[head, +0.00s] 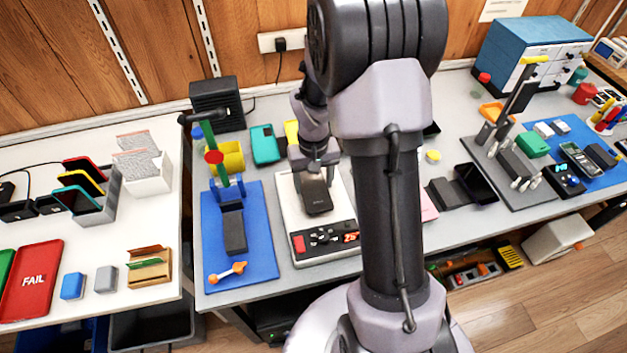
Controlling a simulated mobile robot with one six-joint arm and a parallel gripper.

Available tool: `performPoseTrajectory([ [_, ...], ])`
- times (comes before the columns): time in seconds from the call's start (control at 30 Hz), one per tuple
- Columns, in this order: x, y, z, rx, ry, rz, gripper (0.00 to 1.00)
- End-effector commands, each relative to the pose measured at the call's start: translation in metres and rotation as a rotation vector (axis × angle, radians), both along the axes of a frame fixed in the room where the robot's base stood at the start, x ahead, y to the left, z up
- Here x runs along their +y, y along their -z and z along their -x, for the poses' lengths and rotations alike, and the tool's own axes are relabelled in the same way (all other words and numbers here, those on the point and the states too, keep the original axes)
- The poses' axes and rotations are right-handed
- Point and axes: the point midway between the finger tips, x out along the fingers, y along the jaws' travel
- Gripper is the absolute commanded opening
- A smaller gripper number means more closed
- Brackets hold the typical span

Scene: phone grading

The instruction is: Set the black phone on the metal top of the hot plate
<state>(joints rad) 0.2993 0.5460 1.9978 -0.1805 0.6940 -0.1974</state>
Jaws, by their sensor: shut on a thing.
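The black phone (316,197) is over the top of the hot plate (287,208), face not clearly readable, with its long side running front to back. My gripper (315,163) is shut on the far end of the phone. I cannot tell whether the phone touches the metal top or is a little above it. The hot plate is a pale box with a dark front panel (336,248) that carries a red switch and an orange-red display. The phone and my wrist hide part of its metal top, and my arm covers the area to its right.
A blue mat (262,262) with a dark stand and an orange-ended tool lies left of the hot plate. Right of my arm are a dark grey fixture mat (530,193) and a blue mat (556,126).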

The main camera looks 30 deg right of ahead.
Motion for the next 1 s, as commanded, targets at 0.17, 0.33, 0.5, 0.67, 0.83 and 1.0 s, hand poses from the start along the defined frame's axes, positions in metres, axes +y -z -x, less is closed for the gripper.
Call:
performPoseTrajectory([
  [0.17, 0.0, 0.0021, -0.0001, 0.0, 0.0, 0.0, 0.17],
  [0.33, 0.0, 0.0018, -0.0001, 0.0, 0.0, 0.0, 0.17],
  [0.5, 0.0, 0.0018, -0.0001, 0.0, 0.0, 0.0, 0.83],
  [0.67, 0.0, 0.0018, -0.0001, 0.0, 0.0, 0.0, 0.89],
  [0.83, 0.0, 0.002, 0.0001, 0.0, 0.0, 0.0, 1.0],
  [1.0, 0.0, 0.002, 0.0, 0.0, 0.0, 0.0, 1.0],
])
